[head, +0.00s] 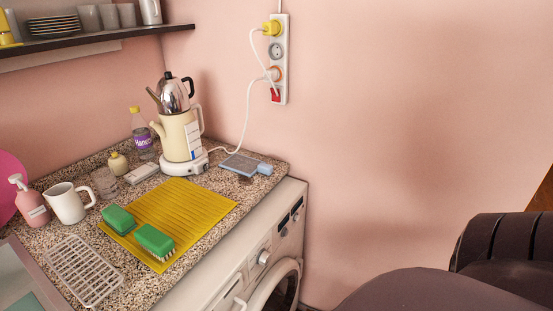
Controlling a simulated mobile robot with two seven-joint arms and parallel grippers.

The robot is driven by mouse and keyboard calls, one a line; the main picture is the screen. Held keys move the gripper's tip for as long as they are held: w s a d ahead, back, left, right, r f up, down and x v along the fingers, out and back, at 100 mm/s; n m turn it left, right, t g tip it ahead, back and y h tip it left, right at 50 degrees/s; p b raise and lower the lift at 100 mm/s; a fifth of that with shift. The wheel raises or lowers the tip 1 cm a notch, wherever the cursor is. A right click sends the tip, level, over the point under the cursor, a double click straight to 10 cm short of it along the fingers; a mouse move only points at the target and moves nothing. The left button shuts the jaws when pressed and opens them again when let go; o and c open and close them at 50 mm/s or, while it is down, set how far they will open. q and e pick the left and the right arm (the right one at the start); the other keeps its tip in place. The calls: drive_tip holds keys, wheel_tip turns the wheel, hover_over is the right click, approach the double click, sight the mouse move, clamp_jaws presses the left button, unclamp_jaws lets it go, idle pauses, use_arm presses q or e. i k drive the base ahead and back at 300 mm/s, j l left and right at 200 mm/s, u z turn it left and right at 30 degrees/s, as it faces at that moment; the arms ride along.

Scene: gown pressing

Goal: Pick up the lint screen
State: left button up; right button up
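A flat, grey-blue framed panel with a light blue tab at its right end, which looks like the lint screen (240,165), lies on the speckled countertop (215,222). It is near the back right corner, close to the wall and just right of the kettle base. Nothing covers it. Neither of my grippers shows in the head view, so no gripper is seen near it.
A cream kettle (180,137) with a metal pot on top stands left of the panel. A white cord runs to the power strip (278,58). A washing machine (262,258) stands below; dark rounded shapes fill the lower right.

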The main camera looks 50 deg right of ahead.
sight(245, 165)
drive_tip(key=z, duration=1.3)
